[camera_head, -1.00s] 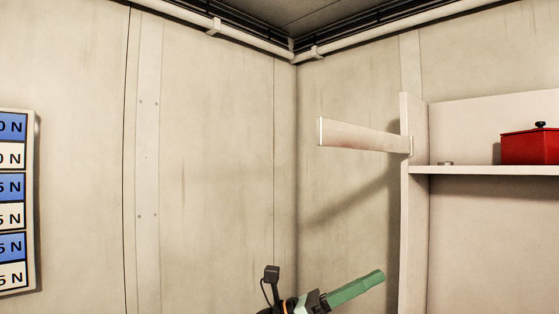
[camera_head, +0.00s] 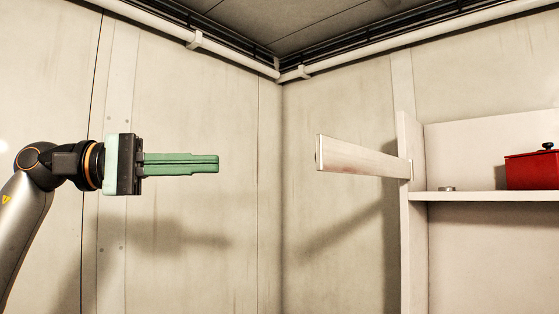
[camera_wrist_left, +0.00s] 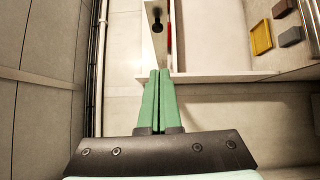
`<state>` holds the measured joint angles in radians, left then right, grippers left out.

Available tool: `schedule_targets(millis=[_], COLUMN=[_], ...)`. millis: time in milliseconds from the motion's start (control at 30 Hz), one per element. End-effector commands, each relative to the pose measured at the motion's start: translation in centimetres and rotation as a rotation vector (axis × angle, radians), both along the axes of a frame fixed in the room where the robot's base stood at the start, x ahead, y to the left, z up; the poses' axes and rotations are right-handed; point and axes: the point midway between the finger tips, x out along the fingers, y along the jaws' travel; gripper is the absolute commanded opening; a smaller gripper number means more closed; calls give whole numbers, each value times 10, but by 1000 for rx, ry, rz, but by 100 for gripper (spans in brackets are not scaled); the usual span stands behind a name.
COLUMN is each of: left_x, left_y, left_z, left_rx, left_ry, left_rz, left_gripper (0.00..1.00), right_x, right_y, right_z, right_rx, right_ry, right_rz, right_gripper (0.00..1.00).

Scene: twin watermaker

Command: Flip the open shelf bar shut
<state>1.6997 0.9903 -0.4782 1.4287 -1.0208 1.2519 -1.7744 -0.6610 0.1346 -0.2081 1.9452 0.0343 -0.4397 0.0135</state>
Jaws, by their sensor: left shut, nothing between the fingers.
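The shelf bar (camera_head: 362,157) is a pale flat bar in the head view. It sticks out to the left from the shelf's upright side panel (camera_head: 412,235), so it stands swung open. My left gripper (camera_head: 217,164) has green fingers, is shut and empty, and points right toward the bar's free end with a clear gap between them. In the left wrist view the shut fingers (camera_wrist_left: 160,72) point up the picture toward the shelf side. My right gripper is not in view.
A red lidded box (camera_head: 531,170) and a small metal round piece (camera_head: 446,189) sit on the shelf board (camera_head: 490,196). Bare walls meet in the corner behind. A pipe (camera_head: 230,53) runs along the ceiling edge. The space between gripper and bar is free.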

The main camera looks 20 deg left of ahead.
Motion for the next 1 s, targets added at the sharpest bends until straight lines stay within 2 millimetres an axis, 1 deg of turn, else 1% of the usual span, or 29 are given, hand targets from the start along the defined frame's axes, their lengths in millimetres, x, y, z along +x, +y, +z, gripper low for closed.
schedule_targets(millis=[367,467,533,667,1000], left_x=[-2,0,4,14,50], left_y=[2,-2,-8,-27,-89], left_z=[2,2,2,3,6], left_rx=[9,9,11,11,11], left_ry=[-11,-9,-8,-9,-10], left_rz=[7,6,5,2,2], left_gripper=[0,0,0,0,0], right_x=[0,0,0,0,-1], right_y=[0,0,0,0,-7], right_z=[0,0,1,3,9], right_rx=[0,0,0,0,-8], right_ry=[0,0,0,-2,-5], right_rz=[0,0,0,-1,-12], right_gripper=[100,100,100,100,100])
